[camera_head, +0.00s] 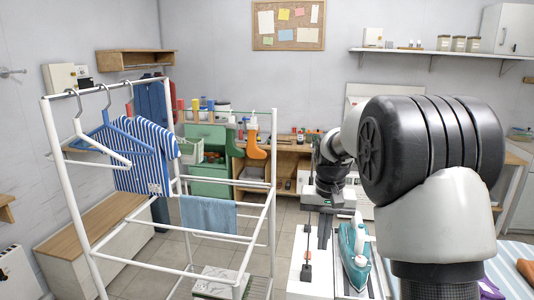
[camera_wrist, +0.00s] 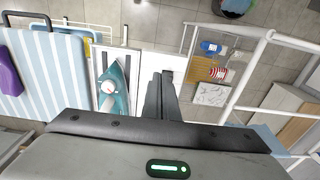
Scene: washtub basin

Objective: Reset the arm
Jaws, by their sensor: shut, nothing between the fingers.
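My gripper shows in the wrist view (camera_wrist: 161,76) with its two dark fingers together and nothing between them. In the head view my arm fills the right side and bends down, with the gripper (camera_head: 325,232) over a white surface. A teal and white iron (camera_head: 355,252) rests on that surface, just right of the gripper. In the wrist view the iron (camera_wrist: 115,90) lies left of the fingers, apart from them. My large arm links hide part of the back and right of the room.
A white drying rack (camera_head: 62,165) stands at the left with hangers, a striped shirt (camera_head: 145,155) and a blue towel (camera_head: 208,215). A striped ironing board (camera_wrist: 50,75) lies beyond the iron. A wooden workbench (camera_head: 285,160) stands at the back. Some tiled floor (camera_wrist: 275,15) is clear.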

